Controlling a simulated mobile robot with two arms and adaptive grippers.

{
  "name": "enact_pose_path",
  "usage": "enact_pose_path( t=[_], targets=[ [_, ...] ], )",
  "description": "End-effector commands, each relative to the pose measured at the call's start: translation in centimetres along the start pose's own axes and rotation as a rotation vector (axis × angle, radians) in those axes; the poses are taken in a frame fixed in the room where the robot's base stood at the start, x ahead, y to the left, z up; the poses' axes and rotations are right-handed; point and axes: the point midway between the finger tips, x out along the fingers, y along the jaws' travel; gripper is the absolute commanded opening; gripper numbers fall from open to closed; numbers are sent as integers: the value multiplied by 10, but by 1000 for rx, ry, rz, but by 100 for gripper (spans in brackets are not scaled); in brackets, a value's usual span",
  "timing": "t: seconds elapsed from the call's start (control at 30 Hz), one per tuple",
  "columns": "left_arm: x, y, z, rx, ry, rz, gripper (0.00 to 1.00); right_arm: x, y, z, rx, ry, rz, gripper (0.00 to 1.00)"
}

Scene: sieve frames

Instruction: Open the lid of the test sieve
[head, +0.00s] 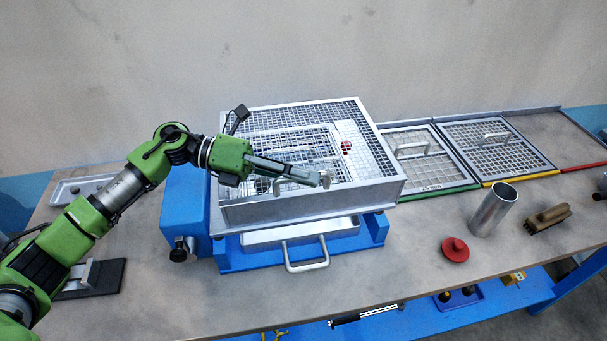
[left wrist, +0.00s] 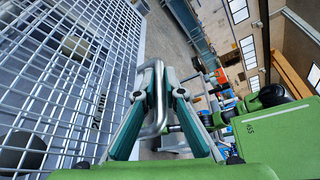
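The test sieve (head: 300,213) is a grey metal box with a mesh top, standing on a blue base on the workbench. Its wire-mesh lid (head: 272,148) lies at the top of the box; I cannot tell if it is raised at all. My left gripper (head: 322,179) reaches over the sieve from the left, at the lid handle near the front edge. In the left wrist view the metal handle (left wrist: 159,66) passes between the fingers of the gripper (left wrist: 158,85), which appear closed on its bar. The mesh fills the left of that view. My right gripper is not in view.
Flat framed screens with handles (head: 495,135) lie to the right. A metal cylinder (head: 493,209), a red knobbed disc (head: 455,249) and a brush (head: 547,217) stand right of the sieve. A drawer handle (head: 306,267) juts from the blue base.

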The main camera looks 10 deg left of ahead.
Motion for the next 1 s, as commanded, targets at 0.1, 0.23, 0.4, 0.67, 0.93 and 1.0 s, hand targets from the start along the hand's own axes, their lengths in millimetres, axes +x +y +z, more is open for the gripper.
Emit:
enact_pose_path(
  t=[0.1,0.23,0.4,0.67,0.93,1.0],
  targets=[
    [0,0,0,0,0,1,0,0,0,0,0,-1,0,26],
    [-1,-3,2,-8,0,-3,0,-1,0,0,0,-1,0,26],
    [-6,-16,15,-51,-2,-22,0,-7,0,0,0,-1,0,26],
    [-23,-53,56,-204,-5,-87,0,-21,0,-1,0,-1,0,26],
    [-44,-84,108,-389,-6,-164,0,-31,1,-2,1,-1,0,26],
    [-49,-89,119,-430,-5,-182,0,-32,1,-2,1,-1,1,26]
  ],
)
